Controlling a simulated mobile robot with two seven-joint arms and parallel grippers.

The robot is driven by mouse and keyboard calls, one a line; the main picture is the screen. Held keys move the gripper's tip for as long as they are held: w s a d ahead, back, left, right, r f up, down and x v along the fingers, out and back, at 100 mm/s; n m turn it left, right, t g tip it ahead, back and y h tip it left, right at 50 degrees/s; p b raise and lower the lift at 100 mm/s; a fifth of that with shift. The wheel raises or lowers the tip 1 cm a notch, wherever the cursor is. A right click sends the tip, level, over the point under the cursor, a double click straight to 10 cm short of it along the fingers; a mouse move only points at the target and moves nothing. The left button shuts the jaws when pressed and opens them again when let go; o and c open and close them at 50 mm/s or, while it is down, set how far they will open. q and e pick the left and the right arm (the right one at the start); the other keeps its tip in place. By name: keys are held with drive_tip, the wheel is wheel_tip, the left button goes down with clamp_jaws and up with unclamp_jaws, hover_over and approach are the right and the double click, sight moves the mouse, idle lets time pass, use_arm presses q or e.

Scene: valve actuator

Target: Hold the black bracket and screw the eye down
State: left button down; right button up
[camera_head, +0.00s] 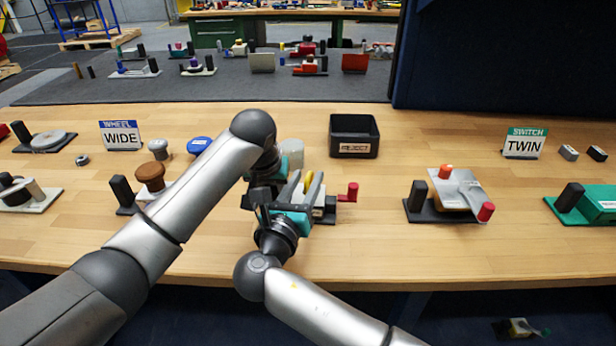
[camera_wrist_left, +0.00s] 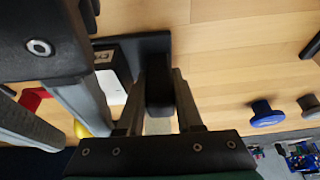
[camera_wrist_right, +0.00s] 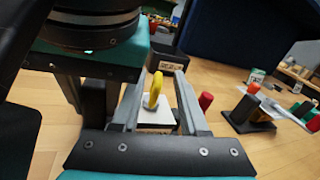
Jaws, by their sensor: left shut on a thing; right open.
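The valve actuator's yellow eye (camera_head: 314,186) stands upright over a white block (camera_wrist_right: 158,118), among my grippers in the head view. My left gripper (camera_wrist_left: 160,72) is shut on the upright black bracket (camera_wrist_left: 159,95); the arms mostly hide this grip in the head view. My right gripper (camera_wrist_right: 155,85) is open, with one finger on each side of the yellow eye, which shows between them in the right wrist view (camera_wrist_right: 155,90). Whether the fingers touch it I cannot tell. A red-tipped handle (camera_head: 349,191) sticks out to the right of the block.
A black bin (camera_head: 354,136) stands behind. Another unit with a black post (camera_head: 417,195) and red knobs stands to the right, a brown-knobbed one (camera_head: 150,174) to the left. The WIDE sign (camera_head: 121,135) and TWIN sign (camera_head: 524,143) stand farther back. The table front is clear on the right.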

drive_tip(key=v, duration=1.1)
drive_tip(key=shift+w+d+r, duration=0.1)
drive_tip(key=shift+w, duration=0.05)
drive_tip(key=w+d+r+m+g, duration=0.1)
drive_tip(key=w+d+m+g, duration=0.1)
drive_tip(key=w+d+g, duration=0.45)
drive_tip(key=w+d+m+g, duration=0.1)
drive_tip(key=w+d+g, duration=0.25)
drive_tip(key=w, duration=0.65)
drive_tip(key=s+a+r+g+y, duration=0.2)
drive_tip(key=s+r+g+y, duration=0.15)
drive_tip(key=r, duration=0.25)
drive_tip(key=s+a+r+g+y, duration=0.2)
drive_tip(key=s+r+g+y, duration=0.15)
drive_tip(key=r, duration=0.35)
drive_tip(key=shift+n, duration=0.4)
drive_tip(key=f, duration=0.4)
drive_tip(key=w+a+f, duration=0.1)
drive_tip(key=f, duration=0.2)
drive_tip(key=a+f, duration=0.1)
drive_tip(key=f, duration=0.3)
drive_tip(key=shift+w+a+f, duration=0.15)
drive_tip(key=shift+w+f, duration=0.1)
drive_tip(key=shift+f, duration=0.05)
